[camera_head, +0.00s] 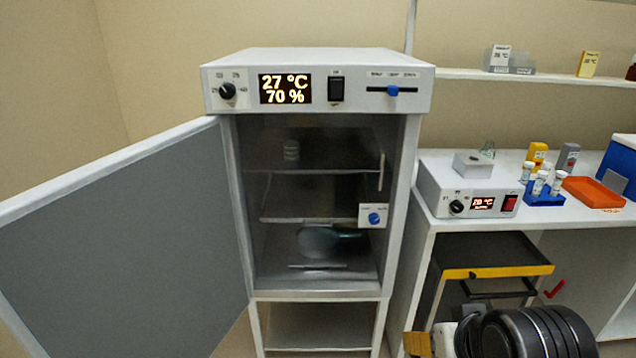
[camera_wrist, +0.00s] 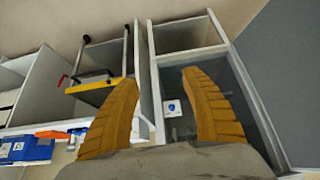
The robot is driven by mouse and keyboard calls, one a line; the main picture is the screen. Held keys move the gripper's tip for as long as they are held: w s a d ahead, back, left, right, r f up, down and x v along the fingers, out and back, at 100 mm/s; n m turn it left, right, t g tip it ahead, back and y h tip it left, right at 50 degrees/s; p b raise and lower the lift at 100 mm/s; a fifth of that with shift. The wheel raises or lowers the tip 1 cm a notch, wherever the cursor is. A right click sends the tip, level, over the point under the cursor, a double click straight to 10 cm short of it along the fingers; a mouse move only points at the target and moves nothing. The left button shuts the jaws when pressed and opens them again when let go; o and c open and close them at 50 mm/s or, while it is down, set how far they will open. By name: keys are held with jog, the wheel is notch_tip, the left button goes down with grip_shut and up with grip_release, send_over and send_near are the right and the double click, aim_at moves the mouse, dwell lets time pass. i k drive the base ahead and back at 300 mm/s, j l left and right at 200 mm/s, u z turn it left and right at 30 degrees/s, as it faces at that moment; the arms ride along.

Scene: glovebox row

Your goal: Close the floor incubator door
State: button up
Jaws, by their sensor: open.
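The floor incubator (camera_head: 225,90) stands in the middle of the head view, with a display reading 27 °C and 70 %. Its grey door (camera_head: 120,250) is wide open, swung out to the left on the left side of the cabinet. The door also shows at the right of the wrist view (camera_wrist: 285,70).
A bench (camera_head: 425,235) on the right holds a small heater box (camera_head: 440,203), a blue tube rack (camera_head: 543,197), an orange tray (camera_head: 595,192) and a blue box (camera_head: 620,165). A black and yellow cart (camera_head: 490,272) stands under the bench. A wall shelf (camera_head: 540,78) is above.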

aim_at(134, 250)
jog(key=j+u, duration=0.1)
jog(key=u, duration=2.6)
jog(key=i+j, duration=0.15)
jog(key=i, duration=0.3)
jog(key=i+j+z, duration=0.1)
jog(key=i, duration=0.35)
jog(key=i+j, duration=0.25)
jog(key=i, duration=0.2)
jog(key=i+j+z, duration=0.1)
jog(key=i, duration=0.35)
jog(key=i+l+z, duration=0.3)
jog(key=z, duration=0.15)
jog(key=i+l+z, duration=0.15)
jog(key=i+z, duration=0.55)
jog(key=z, duration=0.2)
jog(key=i+z, duration=0.45)
jog(key=i+j+z, duration=0.25)
jog(key=z, duration=0.2)
jog(key=i+z, duration=0.2)
jog(key=i, duration=0.25)
jog(key=i+z, duration=0.2)
jog(key=i, duration=0.3)
jog(key=i+j+z, duration=0.2)
jog(key=i, duration=0.25)
jog(key=i+j+z, duration=0.2)
jog(key=i, duration=0.25)
jog(key=z, duration=3.95)
jog(key=i+l+u, duration=0.15)
jog(key=i+j, duration=0.05)
